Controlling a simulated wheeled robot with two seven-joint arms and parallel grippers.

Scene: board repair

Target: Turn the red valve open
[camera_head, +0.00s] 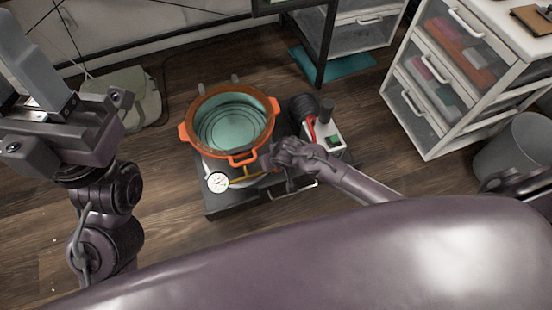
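A red part (310,129) shows beside the black pump; I cannot tell if it is the valve or a fitting. An orange-rimmed pot (231,122) with a teal inside stands on a dark base plate, with a white gauge (218,182) and a yellow pipe (243,178) at its front. My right forearm reaches in from the lower right. My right gripper (284,154) is at the pot's front right, close to the fittings, and hides what is behind it; its fingers are unclear. My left gripper (35,65) is raised at the upper left, away from the pot, its tips partly cut off.
A white drawer cabinet (437,112) stands at the right, with a grey bin (517,148) nearby. A khaki bag (128,95) lies on the floor at the left. A metal shelf unit (322,45) stands behind. The wooden floor left of the plate is clear.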

